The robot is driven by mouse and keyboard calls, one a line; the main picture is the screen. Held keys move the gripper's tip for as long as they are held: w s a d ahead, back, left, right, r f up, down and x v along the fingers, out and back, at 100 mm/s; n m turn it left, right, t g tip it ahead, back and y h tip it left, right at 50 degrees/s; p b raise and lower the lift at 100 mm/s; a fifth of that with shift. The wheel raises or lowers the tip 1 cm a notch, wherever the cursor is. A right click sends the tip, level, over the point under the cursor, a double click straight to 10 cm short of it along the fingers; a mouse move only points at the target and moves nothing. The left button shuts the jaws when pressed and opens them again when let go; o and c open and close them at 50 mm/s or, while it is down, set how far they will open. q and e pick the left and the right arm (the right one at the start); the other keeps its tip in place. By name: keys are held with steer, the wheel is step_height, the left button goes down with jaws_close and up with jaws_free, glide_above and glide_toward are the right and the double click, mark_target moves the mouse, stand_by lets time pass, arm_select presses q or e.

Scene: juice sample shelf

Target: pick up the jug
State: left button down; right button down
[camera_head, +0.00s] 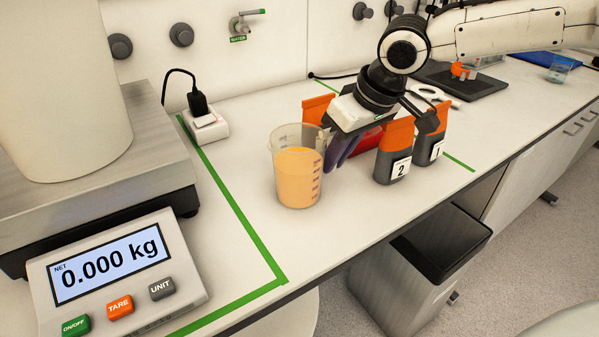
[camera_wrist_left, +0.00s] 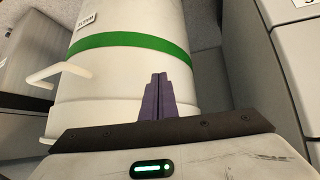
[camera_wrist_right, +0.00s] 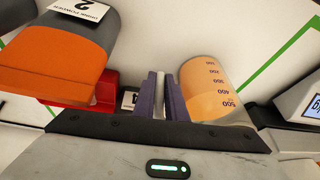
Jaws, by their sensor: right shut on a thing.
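The jug (camera_head: 297,180) is a clear graduated beaker with orange liquid, upright on the white counter in the head view. In the right wrist view the jug (camera_wrist_right: 208,88) is just right of the fingers. My right gripper (camera_head: 338,148) is at the jug's right side, its purple fingers (camera_wrist_right: 160,95) shut on a pale strip that looks like the jug's handle. Most of the handle is hidden by the fingers. My left gripper (camera_wrist_left: 157,98) is shut and empty in front of a white drum with a green band (camera_wrist_left: 130,48); it is outside the head view.
Orange and grey powder packs numbered 2 (camera_head: 393,155) and 1 (camera_head: 431,135) stand close right of the gripper. Another orange pack (camera_head: 317,108) is behind the jug. A scale display (camera_head: 112,268) reads 0.000 kg at left. A grey bin (camera_head: 400,285) stands below the counter.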

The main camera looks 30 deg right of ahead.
steer(key=shift+w+r, duration=0.1)
steer(key=shift+r, duration=0.15)
step_height(320, 180, up, 10)
steer(key=shift+f+p, duration=0.1)
steer(key=shift+p, duration=0.8)
steer(key=c, duration=2.4)
jaws_free()
steer(key=shift+c, duration=0.2)
jaws_close()
steer(key=shift+f, duration=0.1)
